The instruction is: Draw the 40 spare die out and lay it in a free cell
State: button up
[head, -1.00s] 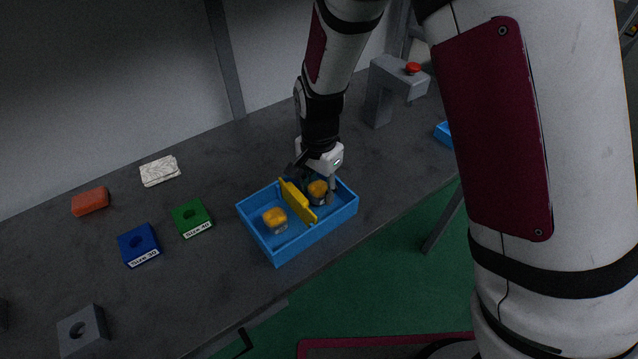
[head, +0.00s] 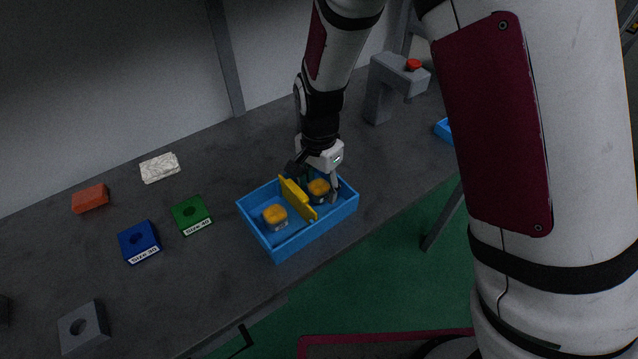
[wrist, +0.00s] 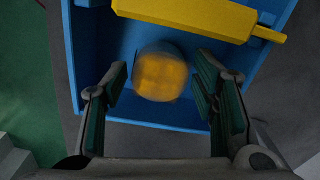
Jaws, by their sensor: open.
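A blue tray (head: 276,249) stands on the bench, split by a yellow divider (head: 296,198). A die with an orange-yellow top (head: 318,187) sits in the right compartment. A similar die (head: 274,214) sits in the left one; the sizes on their labels are too small to read. My gripper (head: 318,182) is open, low over the right compartment. In the wrist view the right die (wrist: 160,76) lies between the open fingers of my gripper (wrist: 162,85), near their tips, with gaps on both sides. A green block with a round hole (head: 191,214), labelled Size 40, lies left of the tray, its hole empty.
A blue block (head: 139,241) labelled Size 30 and a grey block (head: 83,328), both with holes, lie further left. A red-orange block (head: 90,198) and a pale cloth (head: 160,168) lie behind. A grey press (head: 383,90) with a red button stands back right.

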aim_at(319, 187)
jog(key=shift+r, duration=0.15)
jog(key=shift+r+p, duration=0.55)
jog(key=shift+r, duration=0.35)
jog(key=shift+r, duration=0.1)
jog(key=shift+r+p, duration=1.45)
jog(key=shift+r, duration=1.4)
jog(key=o, duration=0.6)
jog(key=shift+c, duration=0.2)
